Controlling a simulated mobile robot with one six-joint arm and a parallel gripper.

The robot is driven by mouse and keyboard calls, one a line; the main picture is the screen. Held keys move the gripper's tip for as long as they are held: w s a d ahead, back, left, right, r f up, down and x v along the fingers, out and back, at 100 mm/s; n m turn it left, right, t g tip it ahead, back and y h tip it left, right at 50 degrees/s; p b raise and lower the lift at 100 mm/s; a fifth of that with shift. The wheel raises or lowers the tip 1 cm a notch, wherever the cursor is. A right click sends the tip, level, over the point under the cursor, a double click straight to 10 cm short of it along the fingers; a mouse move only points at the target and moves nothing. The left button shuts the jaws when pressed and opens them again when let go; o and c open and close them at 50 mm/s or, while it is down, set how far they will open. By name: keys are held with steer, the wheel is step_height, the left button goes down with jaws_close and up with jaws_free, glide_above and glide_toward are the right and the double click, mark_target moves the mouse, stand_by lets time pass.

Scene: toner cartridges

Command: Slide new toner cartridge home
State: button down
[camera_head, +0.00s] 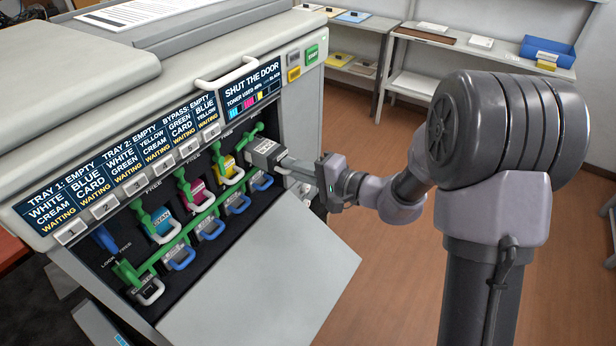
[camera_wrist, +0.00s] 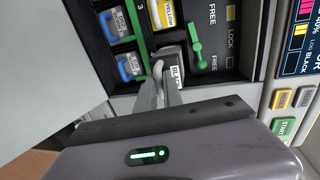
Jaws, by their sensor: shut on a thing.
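The black toner cartridge (camera_head: 264,152) sits in the rightmost slot of the open printer, its grey front end with a white label standing out at the slot mouth. It also shows in the wrist view (camera_wrist: 174,67), where its label reads partly as "BLACK". My gripper (camera_head: 283,163) reaches in from the right and is shut on the front of this cartridge. In the wrist view the fingers (camera_wrist: 165,88) close around its handle end. How deep the cartridge sits is hidden inside the slot. A green lock lever (camera_wrist: 197,45) stands beside it.
Yellow (camera_head: 230,170), magenta (camera_head: 201,196) and cyan (camera_head: 162,224) cartridges fill slots to the left, with green levers above and blue-handled containers (camera_head: 210,228) below. The open front door (camera_head: 270,285) slopes out below. The printer screen (camera_head: 253,88) reads "SHUT THE DOOR".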

steer(key=x, duration=0.4)
steer(key=r+b+x, duration=0.1)
steer(key=x, duration=0.1)
steer(key=shift+w+a, duration=0.1)
steer(key=shift+a, duration=0.1)
steer(key=c, duration=1)
jaws_free()
steer(key=shift+b, duration=0.5)
steer(key=shift+d, duration=0.15)
steer(key=b+v, duration=0.2)
steer(key=v, duration=0.5)
steer(key=shift+c, duration=0.2)
